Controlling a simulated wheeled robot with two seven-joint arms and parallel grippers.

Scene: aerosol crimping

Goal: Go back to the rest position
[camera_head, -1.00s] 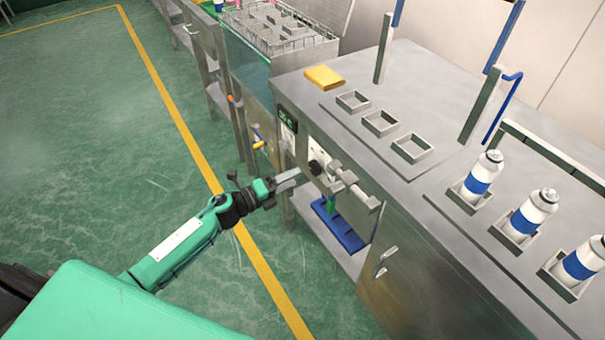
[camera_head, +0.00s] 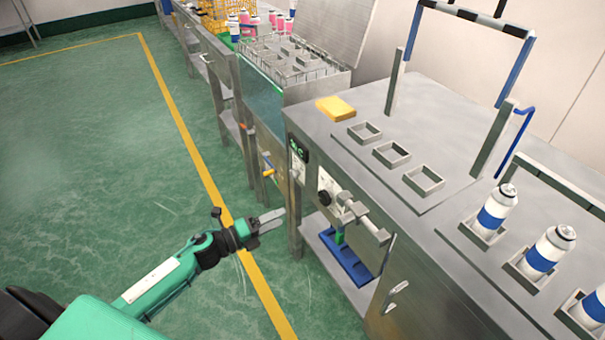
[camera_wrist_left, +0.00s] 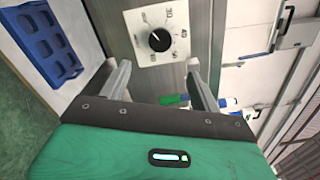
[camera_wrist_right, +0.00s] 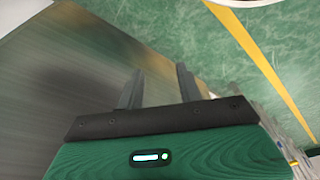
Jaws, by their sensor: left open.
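My left gripper (camera_head: 270,220) is in front of the steel machine's side, above the green floor, with nothing between its fingers. In the left wrist view its two fingers (camera_wrist_left: 160,88) stand apart. A black control knob (camera_wrist_left: 159,40) on a white dial plate shows beyond them, and it also shows in the head view (camera_head: 325,198). My right gripper is outside the head view. In the right wrist view its two fingers (camera_wrist_right: 158,88) stand apart and empty, near a brown-grey metal surface (camera_wrist_right: 60,60).
The steel machine table (camera_head: 365,105) fills the right side, with blue-and-white cans (camera_head: 495,212) in square holders and a yellow block (camera_head: 335,108) on top. A blue tray (camera_head: 347,262) sits on a lower shelf. Green floor (camera_head: 90,150) on the left is free.

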